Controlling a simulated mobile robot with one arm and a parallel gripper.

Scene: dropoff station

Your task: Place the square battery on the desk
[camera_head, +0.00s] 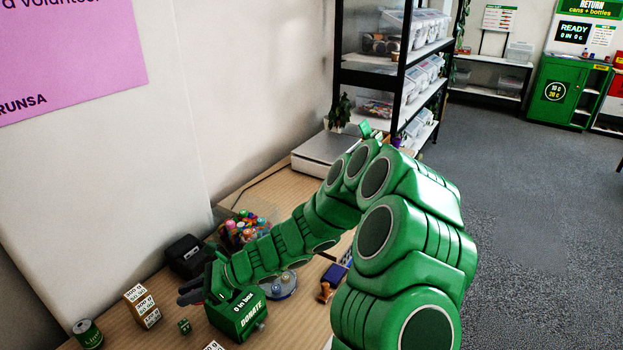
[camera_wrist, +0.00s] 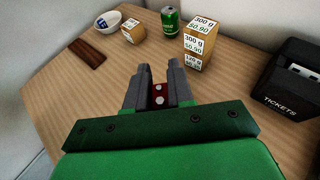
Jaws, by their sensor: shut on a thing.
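The square battery (camera_wrist: 158,95) is dark red with two pale metal terminals; I see its terminal end between my gripper's fingers in the wrist view. My gripper (camera_wrist: 158,72) is shut on it. In the head view my gripper (camera_head: 186,295) points left over the wooden desk (camera_head: 130,335), beside the green donation box. The battery cannot be made out there. The desk also fills much of the wrist view (camera_wrist: 100,92). I cannot tell whether the battery touches the desk.
Stacked price-marked boxes (camera_head: 142,306) and a green can (camera_head: 88,334) stand left of my gripper. A small green cube (camera_head: 184,326) lies near it. The donation box (camera_head: 240,318) and black ticket box (camera_head: 186,256) are close.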

